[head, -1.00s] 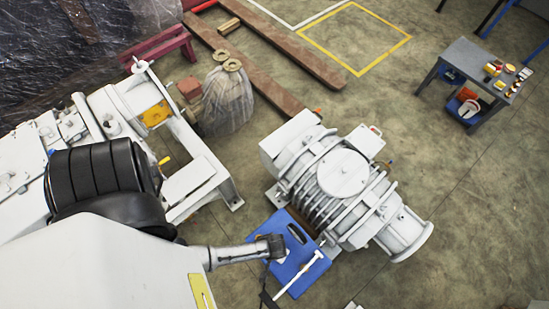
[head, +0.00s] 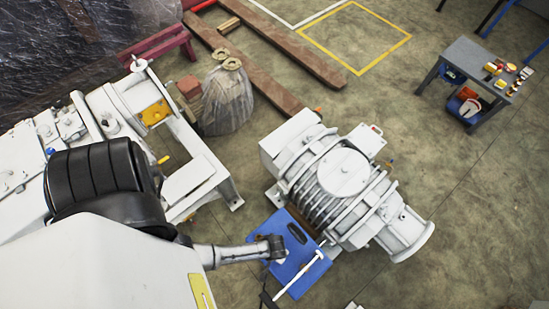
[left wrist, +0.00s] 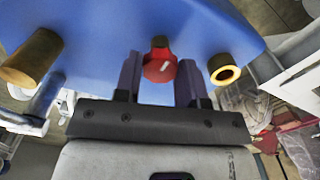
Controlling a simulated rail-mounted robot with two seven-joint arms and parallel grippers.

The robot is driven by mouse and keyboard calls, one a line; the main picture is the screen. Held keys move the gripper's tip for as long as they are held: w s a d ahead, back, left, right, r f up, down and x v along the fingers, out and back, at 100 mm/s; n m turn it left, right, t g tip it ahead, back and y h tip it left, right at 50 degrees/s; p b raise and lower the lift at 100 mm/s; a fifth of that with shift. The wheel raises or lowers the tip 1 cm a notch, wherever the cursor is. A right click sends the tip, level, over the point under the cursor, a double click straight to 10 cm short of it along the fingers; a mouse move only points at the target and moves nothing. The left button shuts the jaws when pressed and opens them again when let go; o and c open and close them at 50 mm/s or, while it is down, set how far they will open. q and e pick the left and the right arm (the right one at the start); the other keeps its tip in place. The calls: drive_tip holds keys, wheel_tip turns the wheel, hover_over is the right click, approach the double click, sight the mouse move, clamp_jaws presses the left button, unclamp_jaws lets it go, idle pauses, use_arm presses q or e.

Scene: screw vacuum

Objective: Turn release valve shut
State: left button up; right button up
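The release valve is a red knob (left wrist: 159,67) on a blue body (left wrist: 90,40), shown in the left wrist view. It has a short pale mark on its face and a brass-coloured stem behind it. My left gripper (left wrist: 159,78) has its two dark fingers apart, one on each side of the knob, with visible gaps. I cannot tell how deep the knob sits between the fingertips. In the head view the dark end of my left arm is over a blue panel (head: 301,270); the red knob is not visible there. My right gripper is not in view.
Brass pipe ends (left wrist: 34,56) and (left wrist: 225,71) stick out on both sides of the knob. In the head view a white ribbed machine (head: 340,180) stands right of the arm's end. A work table (head: 474,75) stands far right; the floor between is largely clear.

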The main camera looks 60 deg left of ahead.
use_arm(q)
drive_tip(key=c, duration=0.4)
drive_tip(key=shift+r+m+p, duration=0.15)
drive_tip(key=shift+m+p, duration=0.6)
drive_tip(key=shift+m, duration=0.05)
drive_tip(key=m+p, duration=0.1)
drive_tip(key=m, duration=0.1)
drive_tip(key=shift+m+p, duration=0.3)
drive_tip(key=m+p, duration=0.2)
drive_tip(key=m, duration=0.3)
drive_tip(key=shift+m, duration=0.3)
drive_tip(key=m+p, duration=0.1)
drive_tip(key=m, duration=0.3)
drive_tip(key=shift+m+p, duration=0.3)
drive_tip(key=shift+m, duration=1.7)
drive_tip(key=shift+f, duration=0.2)
